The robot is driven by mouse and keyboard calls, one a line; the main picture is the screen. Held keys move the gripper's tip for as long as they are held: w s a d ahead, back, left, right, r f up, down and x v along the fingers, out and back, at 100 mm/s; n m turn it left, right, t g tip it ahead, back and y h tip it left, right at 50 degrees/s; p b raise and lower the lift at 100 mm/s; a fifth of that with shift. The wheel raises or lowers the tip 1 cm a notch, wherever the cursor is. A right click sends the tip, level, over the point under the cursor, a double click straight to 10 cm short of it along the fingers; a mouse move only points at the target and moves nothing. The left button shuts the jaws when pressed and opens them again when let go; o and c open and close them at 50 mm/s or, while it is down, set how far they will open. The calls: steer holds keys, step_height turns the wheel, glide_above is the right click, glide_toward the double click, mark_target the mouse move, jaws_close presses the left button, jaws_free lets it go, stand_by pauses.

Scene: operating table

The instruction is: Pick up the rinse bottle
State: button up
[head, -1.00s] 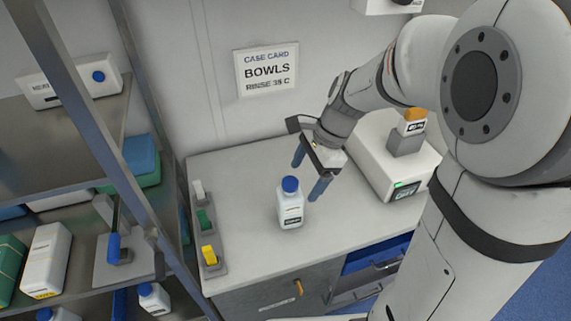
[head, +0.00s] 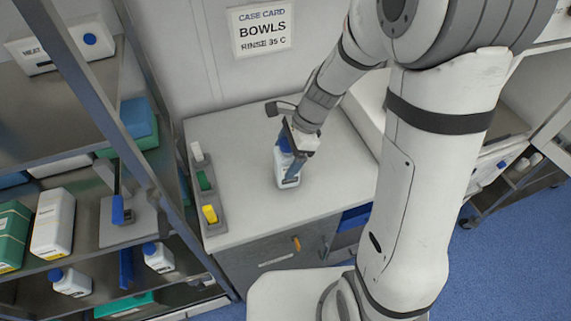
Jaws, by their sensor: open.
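The fingers partly hide the cap and upper body. I cannot tell whether either finger touches the bottle.
A grey strip (head: 204,184) with white, green and yellow pieces lies along the counter's left edge. A metal shelf (head: 62,160) with boxes and other blue-capped bottles stands at left. The counter front (head: 240,225) is clear. A white device sits behind my arm.

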steer(key=shift+c, duration=0.3)
steer(key=c, duration=1.4)
